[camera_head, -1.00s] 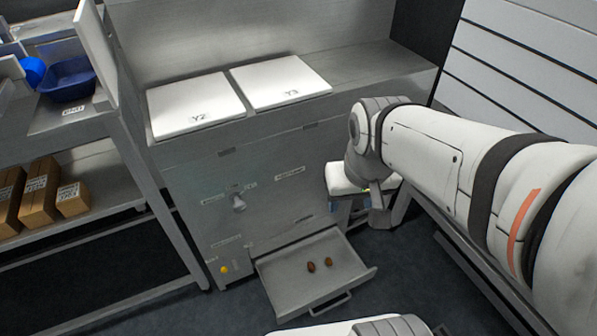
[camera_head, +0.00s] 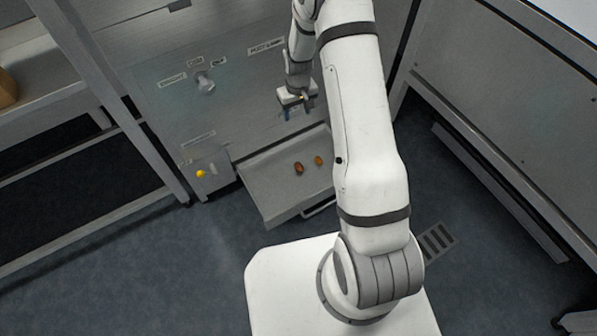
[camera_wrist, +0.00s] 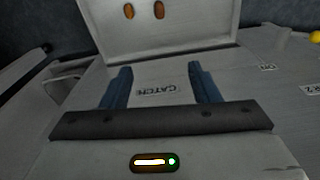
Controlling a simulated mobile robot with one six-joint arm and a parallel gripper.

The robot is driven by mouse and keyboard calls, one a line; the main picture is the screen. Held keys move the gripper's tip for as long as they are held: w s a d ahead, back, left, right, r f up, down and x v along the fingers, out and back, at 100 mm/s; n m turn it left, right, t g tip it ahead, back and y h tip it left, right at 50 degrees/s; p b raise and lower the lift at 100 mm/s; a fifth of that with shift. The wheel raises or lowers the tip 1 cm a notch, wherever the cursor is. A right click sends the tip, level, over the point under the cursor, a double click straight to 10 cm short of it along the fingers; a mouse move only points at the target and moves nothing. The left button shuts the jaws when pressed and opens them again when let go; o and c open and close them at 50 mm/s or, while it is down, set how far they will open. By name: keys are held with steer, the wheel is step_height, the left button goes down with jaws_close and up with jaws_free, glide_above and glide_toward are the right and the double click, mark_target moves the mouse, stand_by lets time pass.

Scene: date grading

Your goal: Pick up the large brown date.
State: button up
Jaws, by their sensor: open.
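Two brown dates lie apart in the open catch drawer (camera_head: 262,187). The left one in the head view (camera_head: 299,168) looks slightly larger and is likely the large brown date. It appears as the right one at the top of the wrist view (camera_wrist: 159,10). The other date (camera_head: 318,160) lies to its right in the head view and is the left one in the wrist view (camera_wrist: 129,11). My gripper (camera_head: 297,110) is above the drawer's back edge, near the cabinet front. In the wrist view its blue fingers (camera_wrist: 160,78) are apart with nothing between them.
The grey cabinet front (camera_head: 235,115) with labels and a knob (camera_head: 205,85) stands behind the drawer. A yellow button (camera_head: 201,173) is at its lower left. A shelf rack (camera_head: 60,110) stands left, and a panelled bench (camera_head: 490,130) stands right. Floor in front is clear.

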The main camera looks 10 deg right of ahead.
steer(key=b, duration=0.6)
glide_toward(299, 165)
steer(key=shift+n+g, duration=0.3)
steer(key=f, duration=0.3)
steer(key=w+f, duration=0.1)
steer(key=f, duration=0.1)
steer(key=shift+a, duration=0.35)
steer(key=f, duration=0.1)
steer(key=f+b, duration=0.1)
steer(key=f, duration=0.1)
steer(key=f+b, duration=0.1)
steer(key=f, duration=0.1)
steer(key=shift+s+d, duration=0.1)
steer(key=shift+d, duration=0.2)
steer(key=c, duration=0.8)
